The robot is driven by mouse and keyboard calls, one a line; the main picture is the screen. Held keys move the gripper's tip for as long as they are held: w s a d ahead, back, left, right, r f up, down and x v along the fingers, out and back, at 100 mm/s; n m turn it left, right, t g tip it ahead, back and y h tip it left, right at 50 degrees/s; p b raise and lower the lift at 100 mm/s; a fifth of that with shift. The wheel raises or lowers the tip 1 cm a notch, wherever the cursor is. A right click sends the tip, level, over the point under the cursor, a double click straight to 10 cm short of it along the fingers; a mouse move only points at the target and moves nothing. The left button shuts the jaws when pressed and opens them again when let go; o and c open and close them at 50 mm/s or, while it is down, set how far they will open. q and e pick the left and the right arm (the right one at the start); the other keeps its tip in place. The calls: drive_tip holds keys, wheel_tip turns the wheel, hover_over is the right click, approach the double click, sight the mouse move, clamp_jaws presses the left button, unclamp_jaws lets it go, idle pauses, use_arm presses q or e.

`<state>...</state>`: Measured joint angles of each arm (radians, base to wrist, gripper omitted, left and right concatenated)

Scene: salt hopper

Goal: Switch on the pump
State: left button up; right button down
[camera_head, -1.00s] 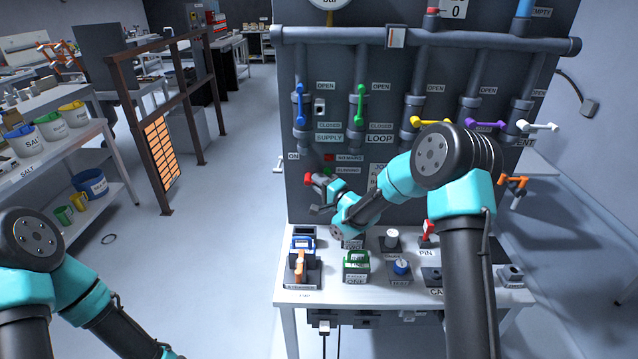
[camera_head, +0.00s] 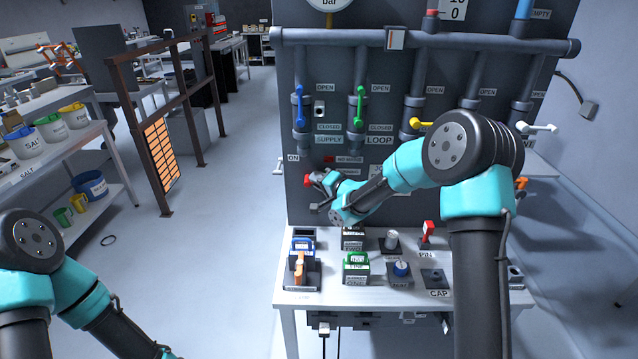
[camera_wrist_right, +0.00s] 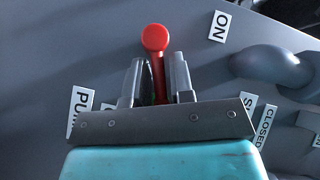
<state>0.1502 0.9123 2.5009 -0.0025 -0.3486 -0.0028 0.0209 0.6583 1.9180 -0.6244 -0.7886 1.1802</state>
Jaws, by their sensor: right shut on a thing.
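The pump switch is a lever with a round red knob (camera_wrist_right: 155,38), on the grey panel (camera_head: 330,120). My right gripper (camera_head: 316,186) is at the panel's lower left, just below the ON label. In the right wrist view its two fingers (camera_wrist_right: 156,85) are shut on the lever's stem, with the red knob sticking out past the fingertips. The red knob also shows in the head view (camera_head: 307,180). The PUMP label is partly hidden in the wrist view. My left arm is at the lower left of the head view, its gripper out of frame.
The white table (camera_head: 420,297) below the panel holds several small blocks and fixtures. Blue (camera_head: 300,92) and green (camera_head: 360,103) valve handles are above the switch. A brown frame (camera_head: 160,120) stands to the left, with clear floor between.

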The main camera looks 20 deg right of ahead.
drive_tip(key=shift+w+a+r+n+g+h, duration=0.1)
drive_tip(key=shift+a+r+n+g+h, duration=0.2)
drive_tip(key=shift+r+n+g+h, duration=0.4)
drive_tip(key=shift+f, duration=0.25)
drive_tip(key=c, duration=1.2)
unclamp_jaws()
drive_tip(key=shift+o, duration=0.2)
drive_tip(key=v, duration=1.7)
drive_tip(key=shift+d, duration=0.15)
